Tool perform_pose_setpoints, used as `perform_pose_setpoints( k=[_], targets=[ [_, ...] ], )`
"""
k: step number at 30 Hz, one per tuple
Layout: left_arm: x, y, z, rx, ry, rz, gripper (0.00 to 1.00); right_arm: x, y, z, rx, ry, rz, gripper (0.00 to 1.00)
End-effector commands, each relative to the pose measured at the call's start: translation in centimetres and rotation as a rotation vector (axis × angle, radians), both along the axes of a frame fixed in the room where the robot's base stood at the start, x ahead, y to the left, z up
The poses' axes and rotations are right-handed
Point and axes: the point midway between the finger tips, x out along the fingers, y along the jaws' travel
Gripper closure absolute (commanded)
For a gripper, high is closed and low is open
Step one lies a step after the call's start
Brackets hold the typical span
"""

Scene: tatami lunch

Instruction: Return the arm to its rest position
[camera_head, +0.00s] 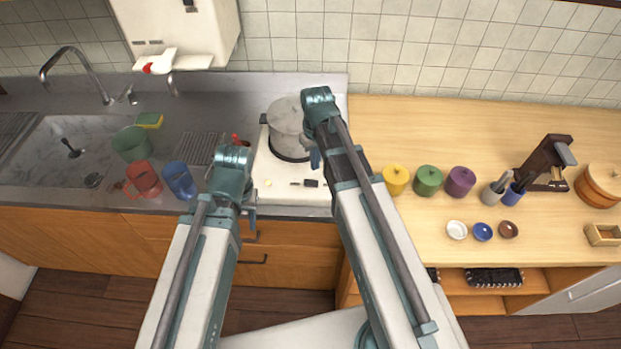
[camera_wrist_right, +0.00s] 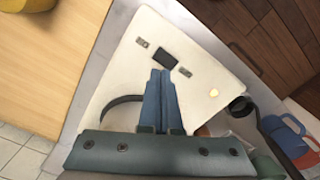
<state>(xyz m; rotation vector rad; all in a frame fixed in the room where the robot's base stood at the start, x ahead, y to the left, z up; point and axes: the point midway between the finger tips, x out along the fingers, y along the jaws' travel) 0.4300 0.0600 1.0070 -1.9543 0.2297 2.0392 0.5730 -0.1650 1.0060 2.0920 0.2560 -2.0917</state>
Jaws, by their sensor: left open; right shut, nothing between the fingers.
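My two arms reach forward over the kitchen counter in the head view. My right gripper (camera_head: 316,158) is over the right side of the white stove (camera_head: 312,198), beside the grey pot (camera_head: 284,116). In the right wrist view its blue fingers (camera_wrist_right: 160,92) are together with nothing between them, above the white stove top (camera_wrist_right: 205,85). My left gripper (camera_head: 250,212) is open at the stove's front left edge, mostly hidden by its own wrist. It appears to hold nothing.
Left of the stove stand a red cup (camera_head: 144,180), a blue cup (camera_head: 180,180) and a green cup (camera_head: 131,144) near the sink (camera_head: 80,160). On the right wooden counter (camera_head: 430,115) are yellow, green and purple pots, small bowls and utensil holders. Its back part is clear.

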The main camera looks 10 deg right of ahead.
Motion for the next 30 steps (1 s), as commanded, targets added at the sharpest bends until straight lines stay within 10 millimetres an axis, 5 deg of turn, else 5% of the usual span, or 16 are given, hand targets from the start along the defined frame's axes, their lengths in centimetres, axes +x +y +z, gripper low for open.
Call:
perform_pose_setpoints(
  k=[8, 15, 21, 30],
  targets=[
    [0.0, 0.0, -0.2, 0.0, 0.0, 0.0, 0.5, -1.2, 1.1, -0.2, -0.006, 0.004, 0.009, 1.0],
    [0.0, 0.0, -0.5, 0.0, 0.0, 0.0, 0.5, -9.5, 7.6, -0.4, -0.063, 0.025, 0.064, 1.0],
    [0.0, 0.0, -0.6, 0.0, 0.0, 0.0, 0.5, -13.8, 10.1, -0.5, -0.101, 0.029, 0.086, 1.0],
    [0.0, 0.0, -0.6, 0.0, 0.0, 0.0, 0.5, -14.3, 10.5, -0.5, -0.108, 0.03, 0.087, 1.0]
  ],
)
